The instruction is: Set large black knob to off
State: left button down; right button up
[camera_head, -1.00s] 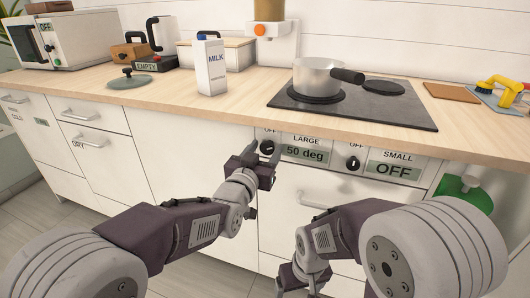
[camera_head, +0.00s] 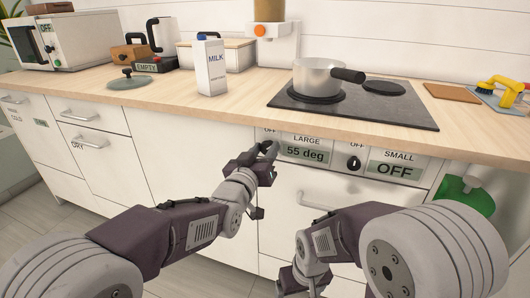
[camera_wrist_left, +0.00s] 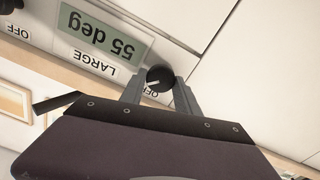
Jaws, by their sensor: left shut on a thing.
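The large black knob (camera_wrist_left: 159,78) sits on the front panel beside the LARGE display (camera_head: 304,154), which reads 55 deg. In the left wrist view the knob lies between the two fingers of my left gripper (camera_wrist_left: 160,92), which is shut on it. A white mark shows on the knob's face, and an OFF label is partly hidden beside it. In the head view my left gripper (camera_head: 266,152) hides the knob. My right gripper (camera_head: 300,280) hangs low in front of the drawers, and its fingers are not clear.
The small knob (camera_head: 354,163) and the SMALL display (camera_head: 395,169), reading OFF, are to the right. A pot (camera_head: 318,76) stands on the stove (camera_head: 400,108) above. A drawer handle (camera_head: 318,203) lies below the panel. A green container (camera_head: 465,196) is at the right.

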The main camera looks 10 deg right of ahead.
pick_arm(q)
jog(key=n+b, duration=0.1)
jog(key=n, duration=0.4)
jog(key=shift+f+b, duration=0.15)
jog(key=shift+b, duration=0.25)
jog(key=shift+w+a+n+b, duration=0.1)
jog(key=shift+n+b, duration=0.5)
jog(key=shift+n, duration=1.5)
jog(key=c, duration=1)
grip_release()
